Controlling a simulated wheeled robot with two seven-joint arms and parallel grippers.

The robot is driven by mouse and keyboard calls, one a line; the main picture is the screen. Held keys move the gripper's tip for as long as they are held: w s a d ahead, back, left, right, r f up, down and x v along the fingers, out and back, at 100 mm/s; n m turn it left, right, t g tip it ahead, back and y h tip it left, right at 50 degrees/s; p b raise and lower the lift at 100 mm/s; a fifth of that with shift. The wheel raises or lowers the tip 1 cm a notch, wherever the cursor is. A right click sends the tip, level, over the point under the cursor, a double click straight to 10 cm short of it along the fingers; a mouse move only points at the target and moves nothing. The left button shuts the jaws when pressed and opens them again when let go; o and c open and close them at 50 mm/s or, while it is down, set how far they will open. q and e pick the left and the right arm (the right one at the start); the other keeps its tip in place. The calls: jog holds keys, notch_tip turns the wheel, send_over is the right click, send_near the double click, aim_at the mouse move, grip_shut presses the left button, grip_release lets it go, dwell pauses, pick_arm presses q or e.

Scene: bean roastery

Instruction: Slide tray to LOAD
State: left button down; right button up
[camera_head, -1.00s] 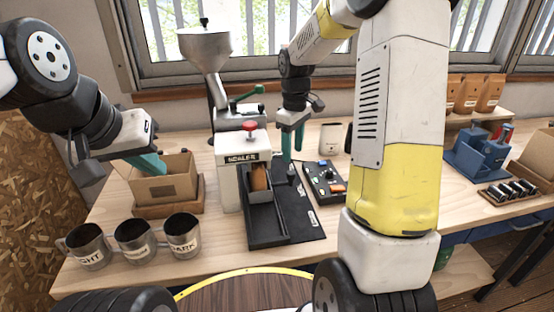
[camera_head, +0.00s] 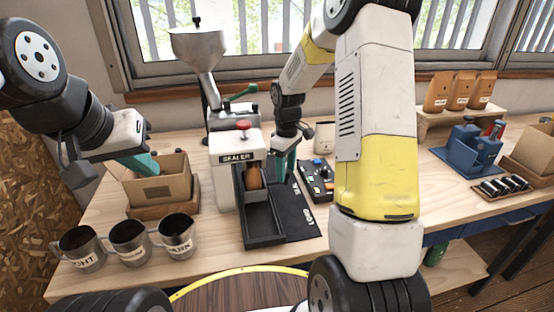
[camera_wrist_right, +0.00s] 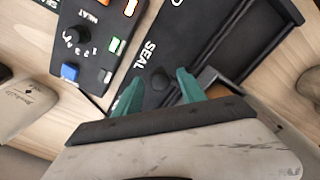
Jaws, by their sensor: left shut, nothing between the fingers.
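The sealer (camera_head: 225,178) stands mid-bench. Its dark sliding tray (camera_head: 256,197) is at the sealer end of the black track (camera_head: 264,226), with an orange-brown bag (camera_head: 253,176) upright in it. My right gripper (camera_head: 286,172) is low over the black plate beside the tray. In the right wrist view its teal fingers (camera_wrist_right: 159,88) are apart, with a round black knob (camera_wrist_right: 158,79) between or just beyond the tips, next to the word SEAL. I cannot tell whether they touch it. My left gripper (camera_head: 145,163) is shut and empty at the cardboard box (camera_head: 165,188).
Several metal mugs (camera_head: 129,243) stand at the bench's front left. A control panel (camera_head: 316,180) lies just right of the plate. A blue holder (camera_head: 467,150) and bags on a shelf are further right. The track's near end is clear.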

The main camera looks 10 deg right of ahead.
grip_shut()
dwell(1.2)
